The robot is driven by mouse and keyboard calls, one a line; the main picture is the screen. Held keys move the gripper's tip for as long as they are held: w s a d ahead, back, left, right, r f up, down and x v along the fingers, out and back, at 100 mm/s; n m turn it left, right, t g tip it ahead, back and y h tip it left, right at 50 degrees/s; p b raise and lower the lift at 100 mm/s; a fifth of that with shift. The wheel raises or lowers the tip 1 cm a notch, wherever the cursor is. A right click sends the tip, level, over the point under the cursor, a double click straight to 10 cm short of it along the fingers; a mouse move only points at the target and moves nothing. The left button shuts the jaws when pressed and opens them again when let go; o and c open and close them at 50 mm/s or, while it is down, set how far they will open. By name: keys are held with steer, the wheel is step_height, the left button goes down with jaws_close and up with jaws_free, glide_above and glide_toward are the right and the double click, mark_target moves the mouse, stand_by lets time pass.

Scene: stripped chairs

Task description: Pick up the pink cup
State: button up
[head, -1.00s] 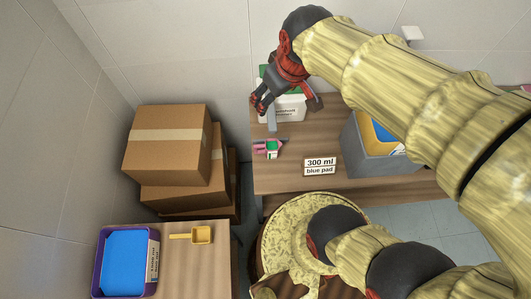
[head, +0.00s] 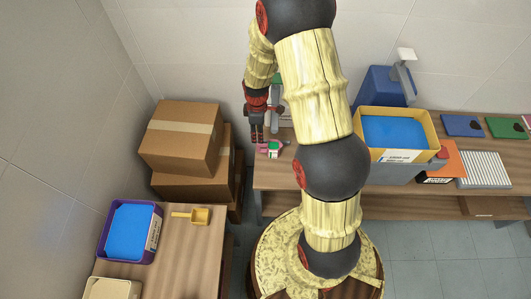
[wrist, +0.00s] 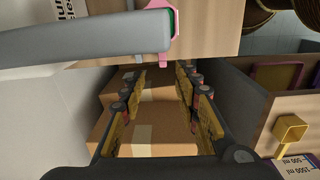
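A small pink object with a green-and-white patch (head: 272,149), which I take to be the pink cup, is at the left end of the back table (head: 300,178). In the wrist view its pink edge (wrist: 164,55) shows at the top, near the table edge, partly behind a grey bar (wrist: 80,45). My gripper (head: 257,140) points down just left of the pink object in the head view. In the wrist view my gripper (wrist: 160,80) is open, with nothing between its fingers but cardboard boxes farther below.
Stacked cardboard boxes (head: 182,135) stand left of the table. A side table at front left holds a purple-rimmed blue tray (head: 131,232) and a yellow scoop (head: 199,215). A yellow bin with blue contents (head: 394,131) stands right of my arm.

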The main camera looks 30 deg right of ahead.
mark_target(259, 145)
steer(key=shift+s+a+f+n, duration=0.15)
steer(key=shift+f+n, duration=0.15)
steer(key=shift+f, duration=0.65)
steer(key=f, duration=0.3)
steer(key=f+b, duration=0.1)
steer(key=f, duration=0.3)
steer(key=shift+d+f, duration=0.2)
steer(key=shift+f, duration=0.05)
steer(key=shift+c, duration=0.5)
jaws_close()
